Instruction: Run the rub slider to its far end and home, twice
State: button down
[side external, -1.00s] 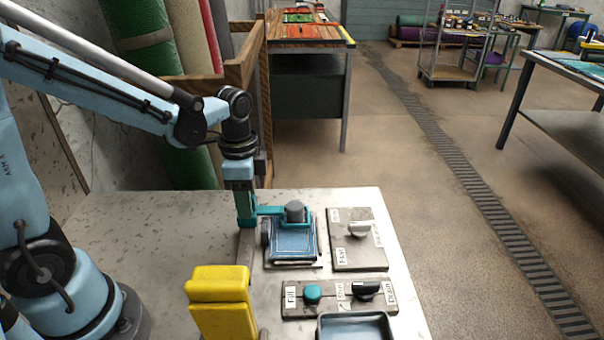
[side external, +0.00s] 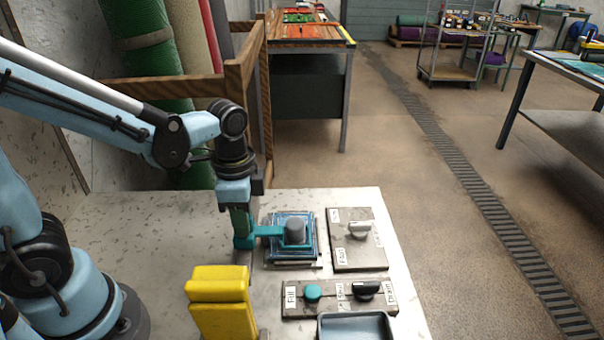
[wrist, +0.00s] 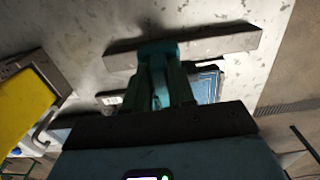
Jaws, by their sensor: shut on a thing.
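The rub slider is a teal arm (side external: 268,231) with a grey round knob (side external: 295,232) at its end, over a blue rug sample (side external: 290,252). The knob is over about the middle of the sample. My gripper (side external: 242,238) points down at the slider's left end and is shut on its teal block, just left of the sample. In the wrist view, the fingers (wrist: 162,75) close on the teal block (wrist: 158,47) at a grey rail (wrist: 215,40). The fingers hide part of the block. The blue sample (wrist: 207,84) shows partly to their right.
A yellow block (side external: 218,300) stands close in front of my gripper. A panel with a lever (side external: 358,230) lies right of the sample. A panel with a teal knob (side external: 312,291) and a grey tray (side external: 355,327) lie in front. The bench (side external: 130,235) is bare at left.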

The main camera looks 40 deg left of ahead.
jog(key=shift+s+d, duration=0.3)
jog(key=shift+d, duration=0.05)
jog(key=c, duration=1)
grip_release()
jog(key=shift+c, duration=0.2)
notch_tip(320, 180, up, 12)
jog(key=shift+a, duration=0.1)
